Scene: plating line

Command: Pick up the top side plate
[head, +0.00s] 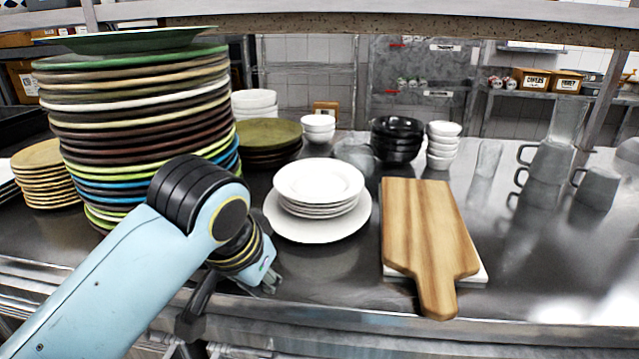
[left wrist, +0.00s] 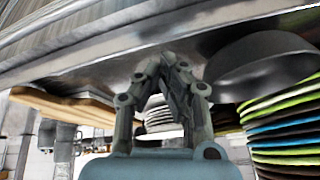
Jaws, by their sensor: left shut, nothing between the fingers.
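The top side plate (head: 319,178) is white and round. It lies on a short stack of similar white plates, which rests on a wider white plate (head: 318,231) on the steel counter. My left gripper (head: 268,284) is shut and empty, low at the counter's front, in front of and left of the stack and apart from it. In the left wrist view the shut fingers (left wrist: 168,62) partly hide the white stack (left wrist: 160,115) behind them. My right gripper is not in view.
A wooden board (head: 425,225) lies right of the white plates. Black bowls (head: 397,138) and small white bowls (head: 443,145) stand behind. Grey mugs (head: 547,165) stand at right. A shelf edge (head: 400,25) runs overhead.

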